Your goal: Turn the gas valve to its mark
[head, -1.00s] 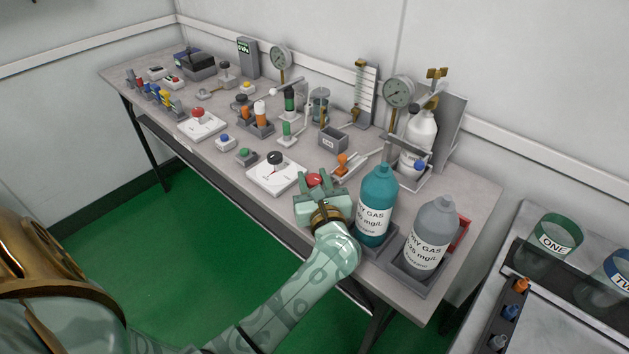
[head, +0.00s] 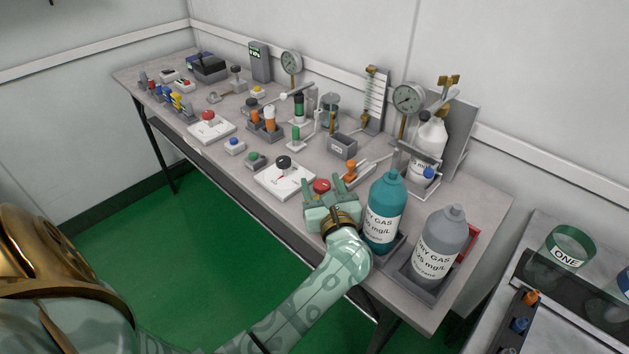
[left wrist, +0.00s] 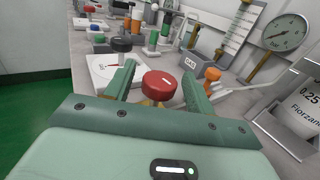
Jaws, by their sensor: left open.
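A red round knob (head: 321,186) with a white line on top stands near the bench's front edge; I take it for the gas valve. In the left wrist view the red knob (left wrist: 162,84) sits on a brass-coloured part, mostly hidden behind the gripper. My left gripper (head: 330,188) is open, with one finger on each side of the knob. In the left wrist view the gripper (left wrist: 160,88) shows gaps beside the knob; contact is not clear. No target mark for it is readable. My right gripper is not in view.
A teal gas bottle (head: 386,212) and a grey one (head: 440,245) stand close to the right of the gripper. A white plate with a black knob (head: 283,163) lies to the left. An orange-handled part (head: 352,168) is just behind. Gauges and small testers fill the back.

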